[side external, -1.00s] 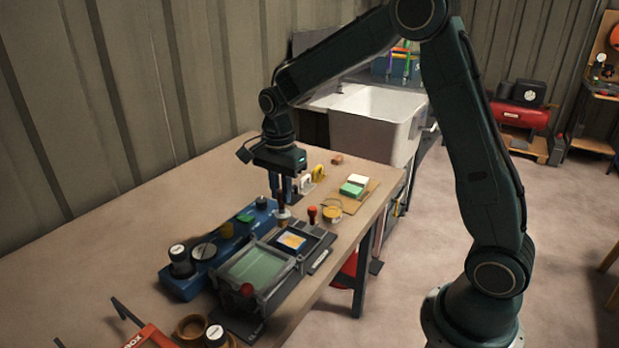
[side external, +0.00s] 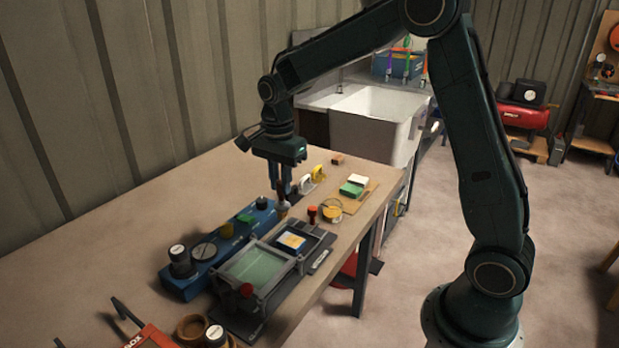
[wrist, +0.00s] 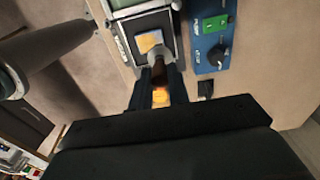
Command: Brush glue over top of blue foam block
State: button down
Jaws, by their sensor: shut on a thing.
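The blue foam block (side external: 291,242) sits in a dark framed tray at the middle of the bench. A yellow-orange patch covers much of its top, and blue shows around the edges. It also shows in the wrist view (wrist: 152,41), just ahead of the brush. My gripper (side external: 283,196) is shut on the glue brush (side external: 283,211), which points down. The brush is behind the block in the side view and seems raised clear of it. In the wrist view the brush (wrist: 158,72) stands between my fingers (wrist: 159,88); its tip partly overlaps the tray's near edge.
A clear-topped frame (side external: 256,267) adjoins the block's tray. A blue control box (side external: 205,258) with knobs lies along the left. A red-topped item (side external: 312,213) and round yellow pot (side external: 331,211) stand right of the brush. White and green blocks (side external: 352,187) lie farther back.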

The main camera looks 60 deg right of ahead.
aim_at(288, 207)
jog(key=shift+f, duration=0.15)
jog(key=shift+f, duration=2.55)
jog(key=shift+f, duration=0.35)
jog(key=shift+s, duration=0.25)
jog(key=shift+s, duration=0.45)
jog(key=shift+s, duration=0.2)
jog(key=shift+s, duration=0.6)
jog(key=shift+s, duration=0.25)
jog(key=shift+s, duration=0.45)
